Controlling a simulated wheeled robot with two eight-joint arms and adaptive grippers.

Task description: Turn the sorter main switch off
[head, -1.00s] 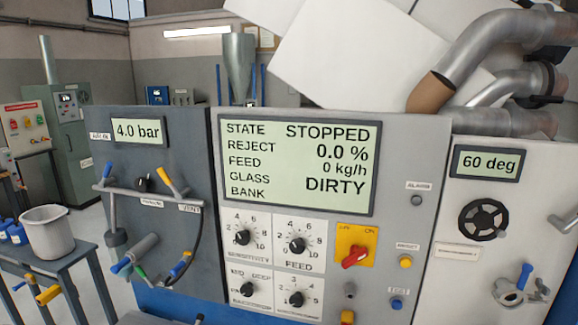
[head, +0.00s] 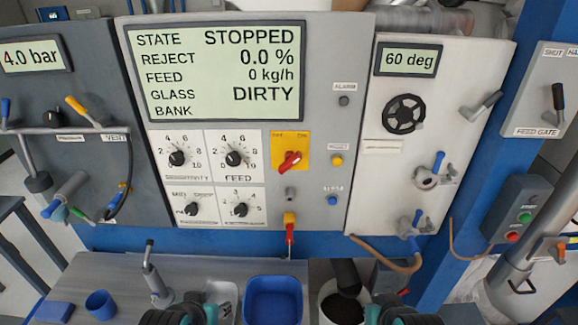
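The switch with a red rotary handle (head: 290,160) sits on a yellow plate on the grey sorter panel, right of the FEED knob. Small labels, seemingly Off at left and On at right, stand at the plate's top. The handle slants from lower left to upper right, apparently towards the On side. The sorter display (head: 215,70) reads STOPPED, reject 0.0 %, feed 0 kg/h, glass DIRTY. Dark and teal parts of my arms show at the bottom edge. My gripper fingers cannot be made out, and nothing of mine touches the switch.
A yellow button (head: 337,160), a blue button (head: 332,200) and a red lever (head: 290,233) are near the switch. A control box (head: 518,210) stands at right.

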